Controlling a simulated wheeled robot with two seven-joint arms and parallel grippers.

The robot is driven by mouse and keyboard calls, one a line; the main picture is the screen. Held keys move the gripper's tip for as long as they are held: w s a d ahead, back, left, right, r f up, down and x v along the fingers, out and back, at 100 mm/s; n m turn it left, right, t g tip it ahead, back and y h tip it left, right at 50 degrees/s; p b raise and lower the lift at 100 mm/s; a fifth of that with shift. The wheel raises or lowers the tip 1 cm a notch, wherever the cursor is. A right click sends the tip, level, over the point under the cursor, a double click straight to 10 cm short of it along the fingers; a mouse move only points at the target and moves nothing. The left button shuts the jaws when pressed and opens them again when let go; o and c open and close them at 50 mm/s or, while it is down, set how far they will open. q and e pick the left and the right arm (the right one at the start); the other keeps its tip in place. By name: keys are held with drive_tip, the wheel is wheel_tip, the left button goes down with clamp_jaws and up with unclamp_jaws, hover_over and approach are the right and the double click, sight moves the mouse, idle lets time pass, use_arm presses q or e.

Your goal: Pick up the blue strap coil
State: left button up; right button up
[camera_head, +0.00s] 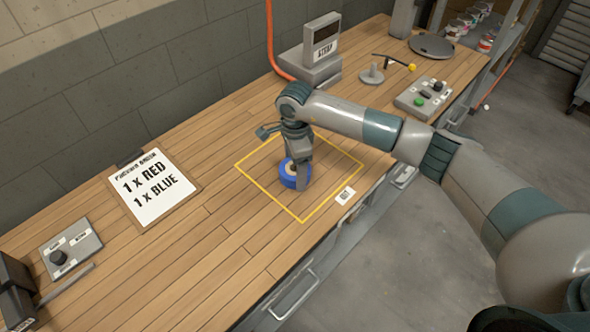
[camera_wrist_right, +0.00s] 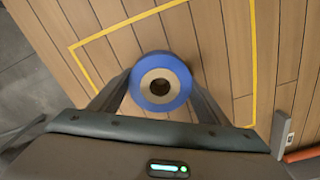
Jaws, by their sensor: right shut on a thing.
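The blue strap coil (camera_head: 288,174) is a round blue ring with a pale core and a dark centre hole. It is within the yellow-outlined square on the wooden bench. In the right wrist view the coil (camera_wrist_right: 160,81) sits between the two fingers. My right gripper (camera_head: 296,172) points down at the coil and is shut on it, one finger on each side. Whether the coil touches the bench or is slightly raised I cannot tell. My left gripper is not in view.
A clipboard (camera_head: 154,187) reading "1 x RED, 1 x BLUE" lies left of the square. A scale-like device (camera_head: 312,62) with an orange hose stands behind. A button box (camera_head: 422,97) is at the right. The bench between clipboard and square is clear.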

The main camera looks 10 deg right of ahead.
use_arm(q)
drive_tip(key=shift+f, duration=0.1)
use_arm(e)
drive_tip(key=shift+r, duration=0.15)
drive_tip(key=shift+w+r+b, duration=0.1)
drive_tip(key=shift+r+b, duration=0.45)
wheel_tip(320, 180, up, 2)
drive_tip(key=shift+r+b, duration=0.15)
drive_tip(key=shift+b, duration=0.65)
use_arm(q)
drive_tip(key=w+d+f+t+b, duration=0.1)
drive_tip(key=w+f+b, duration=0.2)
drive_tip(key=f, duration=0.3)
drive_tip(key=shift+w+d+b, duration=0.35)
drive_tip(key=shift+b, duration=0.45)
use_arm(e)
drive_tip(key=s+d+r, duration=0.2)
drive_tip(key=d+r, duration=0.5)
drive_tip(key=d, duration=0.4)
drive_tip(key=shift+s+d+r, duration=0.15)
drive_tip(key=shift+s, duration=0.2)
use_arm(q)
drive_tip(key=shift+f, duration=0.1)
